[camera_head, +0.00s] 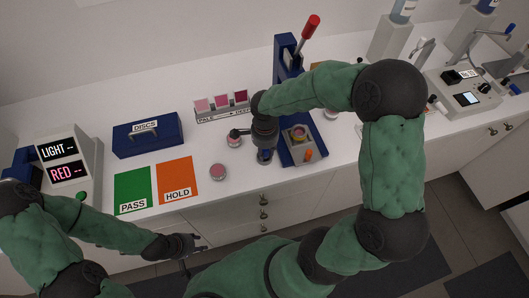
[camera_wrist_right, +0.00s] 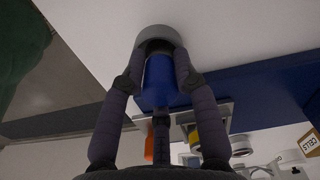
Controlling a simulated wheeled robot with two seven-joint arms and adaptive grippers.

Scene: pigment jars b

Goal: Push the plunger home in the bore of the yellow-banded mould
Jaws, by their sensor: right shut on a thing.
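The yellow-banded mould (camera_head: 299,133) stands on the blue press base, with a pinkish middle showing in its top. It also shows in the wrist view as a yellow ring (camera_wrist_right: 194,137). My right gripper (camera_head: 264,152) is left of the press base, apart from the mould. It is shut on a blue cylindrical piece (camera_wrist_right: 160,82) with a wider grey end, which looks like the plunger. In the head view this piece (camera_head: 265,158) is mostly hidden under the gripper. My left gripper (camera_head: 204,243) is open and empty in front of the counter edge.
The press (camera_head: 287,62) has a red-tipped lever (camera_head: 311,26). An orange piece (camera_head: 308,154) sits near the base's front. A pink pan (camera_head: 218,172) and a small jar (camera_head: 234,141) stand left of my right gripper. Green PASS (camera_head: 132,190) and orange HOLD (camera_head: 177,177) mats lie further left.

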